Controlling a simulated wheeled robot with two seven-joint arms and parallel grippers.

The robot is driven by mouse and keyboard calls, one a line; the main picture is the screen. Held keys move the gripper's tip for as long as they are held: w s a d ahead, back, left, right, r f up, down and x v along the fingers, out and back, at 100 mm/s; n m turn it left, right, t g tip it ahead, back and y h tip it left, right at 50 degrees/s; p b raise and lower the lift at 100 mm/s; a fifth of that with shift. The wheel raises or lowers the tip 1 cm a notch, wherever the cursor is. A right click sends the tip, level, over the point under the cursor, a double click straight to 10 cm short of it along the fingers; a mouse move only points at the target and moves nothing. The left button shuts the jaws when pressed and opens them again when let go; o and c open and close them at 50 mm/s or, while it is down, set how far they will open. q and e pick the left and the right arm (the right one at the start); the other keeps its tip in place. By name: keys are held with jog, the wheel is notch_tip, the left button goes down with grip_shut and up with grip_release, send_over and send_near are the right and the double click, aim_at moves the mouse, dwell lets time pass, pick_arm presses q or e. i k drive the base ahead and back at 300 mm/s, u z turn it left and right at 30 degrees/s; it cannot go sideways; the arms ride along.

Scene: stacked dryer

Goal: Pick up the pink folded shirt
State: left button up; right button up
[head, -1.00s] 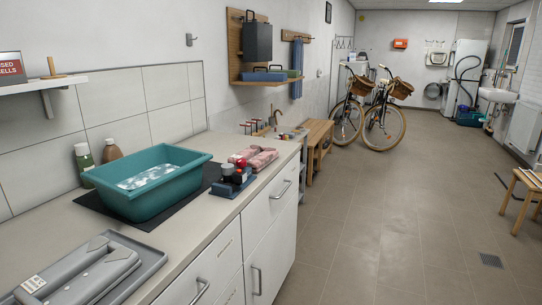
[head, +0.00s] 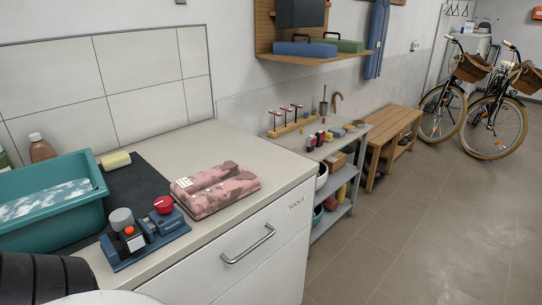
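The pink folded shirt (head: 215,189) lies flat on the counter near its right end, in the head view. It has darker pink patches and a small white label at its left end. It is fully visible and nothing covers it. A dark ribbed shape and a pale rounded shape, which may be parts of my arm, show at the bottom left corner. Neither my left nor my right gripper shows in the head view.
A blue device with a red knob (head: 163,205) stands just left of the shirt. Farther left are a teal basin (head: 77,222), a dark mat (head: 139,181) and a yellow sponge (head: 115,160). The counter (head: 250,147) is clear behind the shirt. A drawer handle (head: 248,245) sticks out below.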

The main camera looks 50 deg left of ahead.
aim_at(202, 194)
jog(key=i, duration=1.6)
jog(key=u, duration=2.15)
